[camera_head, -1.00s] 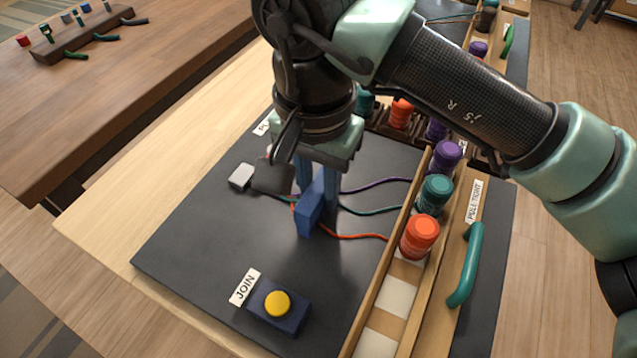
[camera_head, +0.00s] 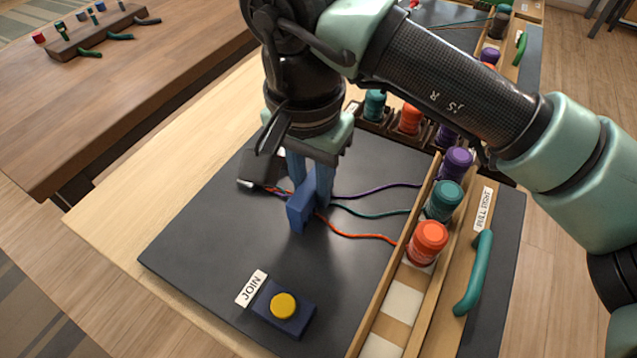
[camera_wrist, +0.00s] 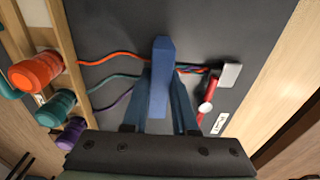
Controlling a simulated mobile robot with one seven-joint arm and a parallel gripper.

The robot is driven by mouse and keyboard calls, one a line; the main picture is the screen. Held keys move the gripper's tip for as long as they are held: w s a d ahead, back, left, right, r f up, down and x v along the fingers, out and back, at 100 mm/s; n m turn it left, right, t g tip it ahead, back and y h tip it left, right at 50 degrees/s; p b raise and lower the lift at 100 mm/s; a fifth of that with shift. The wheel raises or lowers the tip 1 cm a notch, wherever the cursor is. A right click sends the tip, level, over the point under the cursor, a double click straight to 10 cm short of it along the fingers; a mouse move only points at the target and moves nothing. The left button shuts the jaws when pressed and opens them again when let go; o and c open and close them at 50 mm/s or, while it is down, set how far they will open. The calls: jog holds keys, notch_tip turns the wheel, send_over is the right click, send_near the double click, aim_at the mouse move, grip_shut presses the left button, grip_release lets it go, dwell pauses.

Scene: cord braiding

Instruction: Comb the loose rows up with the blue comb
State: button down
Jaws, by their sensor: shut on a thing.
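My gripper (camera_head: 311,180) points down over the dark board and is shut on the blue comb (camera_head: 299,213). In the wrist view the comb (camera_wrist: 160,80) stands between the two fingers, across the cords. The orange cord (camera_head: 350,235), teal cord (camera_head: 375,211) and purple cord (camera_head: 380,189) fan out to the right of the comb. Left of it they run together as a short braid (camera_wrist: 192,70) to a light grey clamp (camera_wrist: 230,75). The comb's lower edge and its contact with the cords are hard to make out.
Orange (camera_head: 427,243), teal (camera_head: 444,201) and purple (camera_head: 456,163) bobbins stand in a wooden rail at the right. A teal handle (camera_head: 474,273) lies beyond them. A yellow button (camera_head: 283,306) on a blue box sits at the front by the JOIN label (camera_head: 251,288).

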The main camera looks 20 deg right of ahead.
dwell(0.3)
jog(key=shift+s+d+r+p, duration=0.15)
jog(key=shift+r+p, duration=0.75)
jog(key=shift+r, duration=0.6)
jog(key=shift+s+d+r+p, duration=0.15)
jog(key=shift+r+p, duration=0.7)
jog(key=shift+r, duration=0.7)
jog(key=shift+s+d+r+p, duration=0.15)
jog(key=shift+r+p, duration=0.75)
jog(key=shift+r, duration=0.6)
jog(key=shift+a, duration=0.1)
jog(key=shift+f, duration=0.1)
